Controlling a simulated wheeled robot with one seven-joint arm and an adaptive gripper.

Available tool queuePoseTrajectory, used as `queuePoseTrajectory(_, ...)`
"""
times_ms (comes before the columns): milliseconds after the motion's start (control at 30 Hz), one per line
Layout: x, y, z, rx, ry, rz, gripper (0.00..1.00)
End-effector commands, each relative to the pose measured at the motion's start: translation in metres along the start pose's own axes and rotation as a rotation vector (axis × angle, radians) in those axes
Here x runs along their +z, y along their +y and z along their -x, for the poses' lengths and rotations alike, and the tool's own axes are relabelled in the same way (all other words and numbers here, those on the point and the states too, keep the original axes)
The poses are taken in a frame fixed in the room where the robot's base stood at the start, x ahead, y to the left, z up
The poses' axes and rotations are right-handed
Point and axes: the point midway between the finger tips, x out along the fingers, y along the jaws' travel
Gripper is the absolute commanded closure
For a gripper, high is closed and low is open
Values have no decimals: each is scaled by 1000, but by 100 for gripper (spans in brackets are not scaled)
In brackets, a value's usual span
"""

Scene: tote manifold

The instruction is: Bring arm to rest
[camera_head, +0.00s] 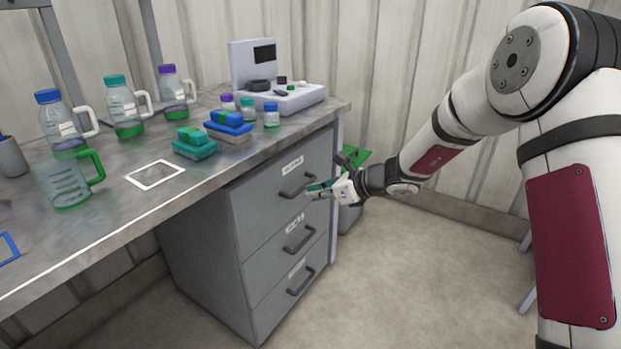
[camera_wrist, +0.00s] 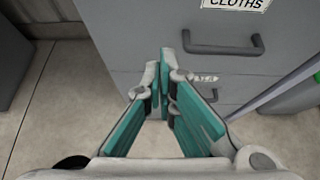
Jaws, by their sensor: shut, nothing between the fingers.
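My gripper (camera_head: 318,191) is shut and empty in front of the drawer cabinet (camera_head: 205,230), near the top drawer's handle (camera_head: 297,186). In the wrist view its teal-padded fingers (camera_wrist: 163,88) meet at the tips, with the floor and the cabinet front beyond. My arm reaches in from the right side of the head view. All the cabinet drawers look closed. In the wrist view a drawer labelled "CLOTHS" shows a dark handle (camera_wrist: 222,46) beyond the fingertips. I cannot tell whether the fingers touch the cabinet.
The bench top (camera_head: 110,215) holds several lidded jugs, small vials, coloured boxes and a white instrument (camera_head: 285,98). A green-topped bin (camera_head: 352,158) stands behind my wrist, right of the cabinet. The floor (camera_head: 430,270) below my arm is clear.

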Motion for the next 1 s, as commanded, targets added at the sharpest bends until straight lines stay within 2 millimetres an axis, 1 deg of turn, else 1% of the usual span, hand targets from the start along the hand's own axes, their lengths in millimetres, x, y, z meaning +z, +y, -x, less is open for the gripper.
queuePoseTrajectory(67, 12, 8, 12, 16, 0, 65, 100)
queuePoseTrajectory(167, 32, 30, 36, 60, 9, 210, 100)
queuePoseTrajectory(200, 41, 42, 49, 83, 14, 285, 100)
queuePoseTrajectory(267, 52, 62, 70, 122, 27, 404, 100)
queuePoseTrajectory(300, 57, 75, 84, 149, 37, 481, 100)
queuePoseTrajectory(367, 63, 96, 105, 189, 53, 596, 100)
queuePoseTrajectory(400, 66, 110, 119, 218, 65, 670, 100)
queuePoseTrajectory(467, 67, 129, 141, 259, 85, 778, 100)
queuePoseTrajectory(533, 66, 152, 166, 309, 112, 902, 100)
queuePoseTrajectory(633, 59, 184, 203, 384, 155, 1068, 100)
queuePoseTrajectory(767, 42, 223, 250, 488, 221, 1269, 100)
queuePoseTrajectory(800, 35, 234, 264, 520, 244, 1327, 100)
queuePoseTrajectory(867, 23, 249, 286, 571, 280, 1409, 100)
queuePoseTrajectory(900, 14, 259, 301, 606, 305, 1461, 100)
queuePoseTrajectory(967, 1, 274, 322, 660, 344, 1536, 100)
queuePoseTrajectory(1000, -9, 282, 336, 696, 371, 1581, 100)
